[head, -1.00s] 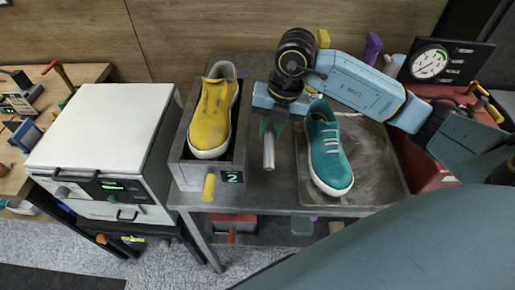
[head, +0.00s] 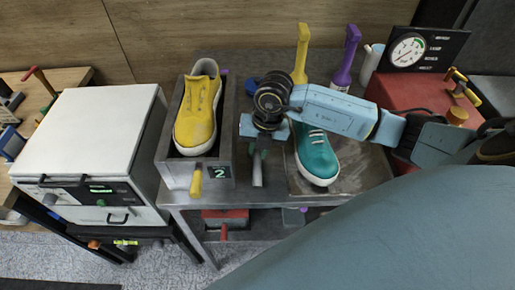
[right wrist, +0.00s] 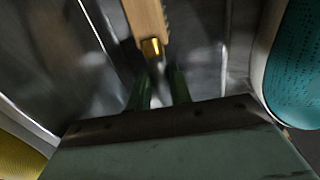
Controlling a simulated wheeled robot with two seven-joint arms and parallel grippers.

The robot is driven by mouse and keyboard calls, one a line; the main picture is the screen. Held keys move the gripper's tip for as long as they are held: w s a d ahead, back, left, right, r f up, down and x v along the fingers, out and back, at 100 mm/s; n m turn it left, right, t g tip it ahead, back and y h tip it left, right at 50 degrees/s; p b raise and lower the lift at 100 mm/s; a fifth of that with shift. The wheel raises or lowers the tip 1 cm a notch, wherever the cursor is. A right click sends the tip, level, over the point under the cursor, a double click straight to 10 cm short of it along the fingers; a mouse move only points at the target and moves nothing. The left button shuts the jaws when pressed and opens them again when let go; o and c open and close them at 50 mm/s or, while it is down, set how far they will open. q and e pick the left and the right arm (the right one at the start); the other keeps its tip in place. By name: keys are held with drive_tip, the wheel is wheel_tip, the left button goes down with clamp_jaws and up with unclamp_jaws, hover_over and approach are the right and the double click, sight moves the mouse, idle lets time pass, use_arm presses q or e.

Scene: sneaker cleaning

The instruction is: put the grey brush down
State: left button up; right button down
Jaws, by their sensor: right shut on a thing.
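The grey brush shows in the head view as a grey handle (head: 257,174) below my right gripper (head: 258,150). The right gripper is shut on it, over the table between the yellow shoe and the teal shoe. In the right wrist view, the green fingers of my right gripper (right wrist: 160,92) are close together. A tan piece with a gold tip (right wrist: 148,30) shows just beyond them; I cannot tell whether it is part of the brush. Whether the brush touches the table is unclear. My left gripper is not in view.
A yellow shoe (head: 198,115) stands in a grey box (head: 175,174) marked 2, at left. A teal shoe (head: 318,158) is on a tray (head: 362,172) at right, partly under my arm. Yellow (head: 301,55) and purple (head: 346,60) brushes stand behind. A gauge (head: 408,50) is at back right.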

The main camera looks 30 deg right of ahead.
drive_tip(key=c, duration=1.3)
unclamp_jaws()
drive_tip(key=shift+f, duration=0.1)
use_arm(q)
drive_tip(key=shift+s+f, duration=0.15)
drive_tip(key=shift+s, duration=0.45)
use_arm(e)
drive_tip(key=shift+o, duration=0.2)
drive_tip(key=shift+r, duration=0.25)
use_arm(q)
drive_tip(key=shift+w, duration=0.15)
use_arm(e)
wheel_tip(320, 180, up, 12)
drive_tip(key=s+d, duration=0.1)
drive_tip(key=d, duration=0.1)
drive_tip(key=shift+f, duration=0.2)
